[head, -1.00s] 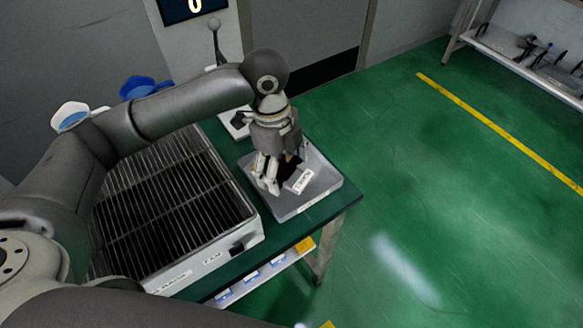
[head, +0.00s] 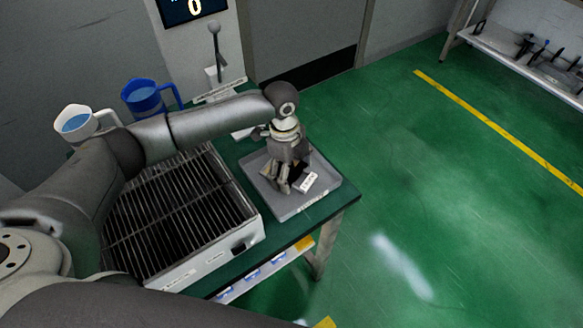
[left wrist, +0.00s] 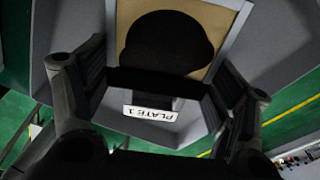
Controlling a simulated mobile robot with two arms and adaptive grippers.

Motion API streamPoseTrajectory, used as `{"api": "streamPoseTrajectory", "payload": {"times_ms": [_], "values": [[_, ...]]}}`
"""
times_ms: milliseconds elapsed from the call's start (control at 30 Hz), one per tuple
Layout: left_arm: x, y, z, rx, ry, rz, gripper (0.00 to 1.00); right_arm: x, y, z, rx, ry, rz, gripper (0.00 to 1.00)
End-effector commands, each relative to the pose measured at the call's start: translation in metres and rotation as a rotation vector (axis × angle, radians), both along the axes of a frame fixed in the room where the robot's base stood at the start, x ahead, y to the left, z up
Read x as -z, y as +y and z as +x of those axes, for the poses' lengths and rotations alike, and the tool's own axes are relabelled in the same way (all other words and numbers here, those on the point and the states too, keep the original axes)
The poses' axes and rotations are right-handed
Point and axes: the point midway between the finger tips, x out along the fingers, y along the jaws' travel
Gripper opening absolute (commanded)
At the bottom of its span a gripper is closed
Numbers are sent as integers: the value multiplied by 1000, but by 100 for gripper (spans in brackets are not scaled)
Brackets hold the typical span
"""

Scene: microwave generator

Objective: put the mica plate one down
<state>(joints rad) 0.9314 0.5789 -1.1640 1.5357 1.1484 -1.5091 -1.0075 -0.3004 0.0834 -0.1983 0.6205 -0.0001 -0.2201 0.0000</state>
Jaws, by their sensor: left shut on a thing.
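Mica plate one shows a white label reading "PLATE 1" (left wrist: 150,113) in the left wrist view. In the head view the same label (head: 308,182) is beside my fingers, with a dark part next to it. My left gripper (head: 291,184) points down and is shut on mica plate one, low over the grey tray (head: 262,190). The fingers hide part of the plate, and I cannot tell whether it touches the tray floor. A tan panel with a large dark round shape (left wrist: 165,42) fills the top middle of the wrist view. My right gripper is not in view.
A slatted metal box (head: 180,215) stands left of the tray on the green table (head: 345,203). A white jug (head: 75,122) and a blue jug (head: 143,98) stand behind it. A lever (head: 215,45) rises at the back. Green floor lies open to the right.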

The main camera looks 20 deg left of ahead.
Motion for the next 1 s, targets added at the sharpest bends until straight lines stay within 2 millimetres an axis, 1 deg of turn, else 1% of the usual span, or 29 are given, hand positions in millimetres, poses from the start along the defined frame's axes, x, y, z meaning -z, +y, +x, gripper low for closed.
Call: {"api": "streamPoseTrajectory", "payload": {"times_ms": [167,633,667,800,1000], "values": [[0,0,0,0,-1,0,54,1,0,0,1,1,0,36],[15,0,-1,-2,2,1,54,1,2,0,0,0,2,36],[16,0,-2,-2,4,1,81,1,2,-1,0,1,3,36],[17,0,-3,0,6,2,99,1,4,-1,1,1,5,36],[15,0,-1,-1,4,2,100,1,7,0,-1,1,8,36]]}}
